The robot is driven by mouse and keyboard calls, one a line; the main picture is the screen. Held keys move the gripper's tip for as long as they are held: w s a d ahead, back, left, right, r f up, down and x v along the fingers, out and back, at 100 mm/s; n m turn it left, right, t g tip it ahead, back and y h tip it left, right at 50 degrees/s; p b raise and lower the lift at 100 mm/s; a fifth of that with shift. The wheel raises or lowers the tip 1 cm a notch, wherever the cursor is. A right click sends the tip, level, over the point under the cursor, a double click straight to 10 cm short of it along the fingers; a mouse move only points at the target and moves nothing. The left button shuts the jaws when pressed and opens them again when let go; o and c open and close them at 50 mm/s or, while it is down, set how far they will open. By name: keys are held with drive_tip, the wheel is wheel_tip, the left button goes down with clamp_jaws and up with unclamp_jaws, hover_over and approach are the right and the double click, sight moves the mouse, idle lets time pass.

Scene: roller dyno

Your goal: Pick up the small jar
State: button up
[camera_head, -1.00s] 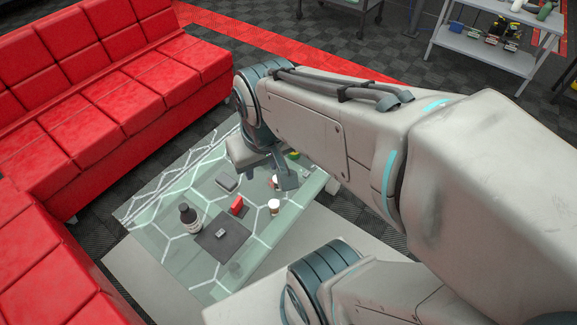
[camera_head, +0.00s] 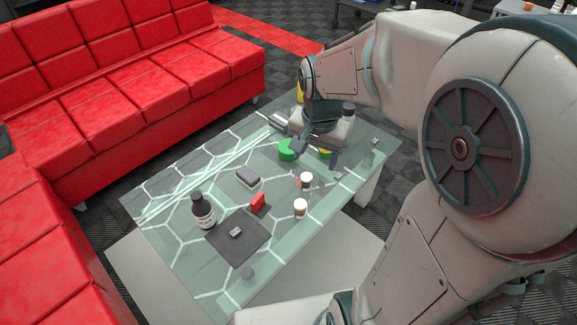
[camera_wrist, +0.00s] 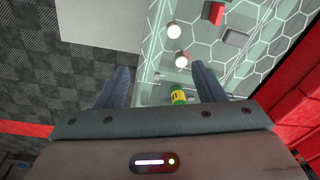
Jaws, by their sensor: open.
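Two small white-topped jars stand near the right long edge of the glass table: one farther jar (camera_head: 306,179) and one nearer jar (camera_head: 300,206). I cannot tell which is the small jar of the task. The wrist view shows two round white tops, an upper one (camera_wrist: 173,30) and a lower one (camera_wrist: 181,59). My gripper (camera_head: 318,153) is above the table's far end, beyond both jars. In the wrist view its two fingers (camera_wrist: 162,70) are spread apart with nothing held between them. The lower white top appears between the fingertips, farther away.
The glass table (camera_head: 180,260) also bears a dark bottle (camera_head: 203,212), a red block (camera_head: 259,203), a grey box (camera_head: 248,176), a dark mat (camera_head: 226,247) and a green item (camera_head: 287,150). A red sofa (camera_head: 130,85) borders its left and back.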

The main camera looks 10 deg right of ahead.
sight(300, 203)
drive_tip(key=w+f+m+b, duration=0.2)
drive_tip(key=f+b, duration=0.3)
drive_tip(key=f, duration=0.5)
drive_tip(key=w+f+m+g+b, duration=0.1)
drive_tip(key=w+f+b, duration=0.3)
drive_tip(key=f, duration=0.6)
drive_tip(key=w+f+m+b, duration=0.3)
drive_tip(key=f+b, duration=0.4)
drive_tip(key=f, duration=0.3)
drive_tip(key=shift+w+f, duration=0.1)
drive_tip(key=shift+w+f+b, duration=0.2)
drive_tip(key=shift+f+b, duration=0.6)
drive_tip(key=shift+f, duration=0.7)
drive_tip(key=shift+w+f+b, duration=0.15)
drive_tip(key=shift+f+b, duration=0.65)
drive_tip(key=shift+f, duration=0.7)
drive_tip(key=shift+r, duration=0.1)
drive_tip(key=c, duration=1.1)
